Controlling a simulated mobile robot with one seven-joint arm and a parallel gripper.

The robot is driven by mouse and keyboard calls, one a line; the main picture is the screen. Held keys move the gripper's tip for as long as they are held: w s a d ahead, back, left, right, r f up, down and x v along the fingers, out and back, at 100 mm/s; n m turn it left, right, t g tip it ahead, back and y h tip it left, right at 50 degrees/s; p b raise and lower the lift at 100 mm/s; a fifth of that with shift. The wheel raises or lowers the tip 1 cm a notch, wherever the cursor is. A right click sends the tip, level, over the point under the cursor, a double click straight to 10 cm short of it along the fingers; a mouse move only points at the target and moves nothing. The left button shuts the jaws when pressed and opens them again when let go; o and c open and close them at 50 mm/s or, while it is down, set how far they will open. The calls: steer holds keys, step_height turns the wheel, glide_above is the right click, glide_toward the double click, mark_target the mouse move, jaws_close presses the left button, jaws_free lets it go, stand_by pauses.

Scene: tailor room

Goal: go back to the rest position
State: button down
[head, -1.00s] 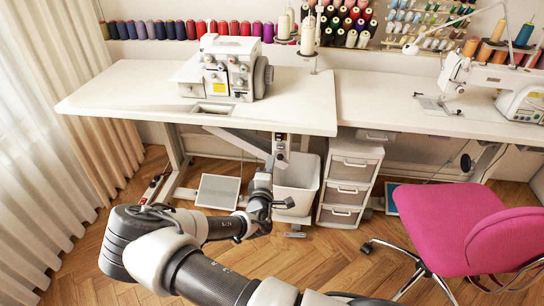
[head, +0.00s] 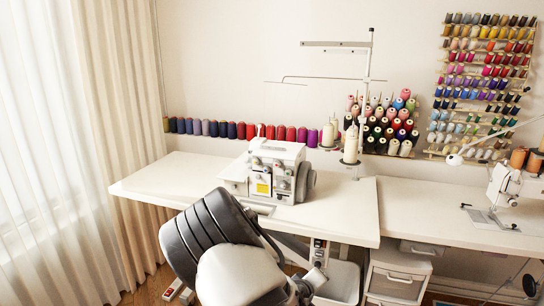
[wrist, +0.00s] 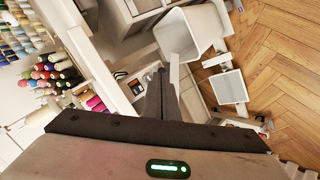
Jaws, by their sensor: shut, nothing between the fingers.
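My gripper (wrist: 163,92) shows in the wrist view as dark fingers standing together at the middle, shut with nothing between them. It points toward the space around the sewing table's front edge and the floor. In the head view my bent arm rises in front of the white table (head: 165,180); the gripper itself cannot be made out there. The overlock machine (head: 275,172) stands on that table just behind my arm, and the arm overlaps part of the table's front edge in the picture.
A white bin (wrist: 190,32) and a foot pedal (wrist: 228,88) are below the table, beside the parquet floor (wrist: 285,60). A drawer unit (head: 397,278) stands right of the bin. A second sewing machine (head: 510,190) is at the right. A curtain (head: 120,120) hangs at the left.

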steer(key=s+a+r+m+g+y, duration=0.25)
steer(key=s+r, duration=0.45)
steer(key=r, duration=0.4)
steer(key=s+a+r+m+g+y, duration=0.1)
steer(key=s+a+r+m+y, duration=0.2)
steer(key=s+r, duration=0.55)
steer(key=s+d+r, duration=0.3)
steer(key=s+r, duration=0.3)
steer(key=s, duration=0.3)
steer(key=s+d+r, duration=0.3)
steer(key=s+r, duration=0.2)
steer(key=s, duration=0.4)
step_height(320, 180, up, 22)
steer(key=p, duration=2.2)
steer(key=shift+w+m+g, duration=0.35)
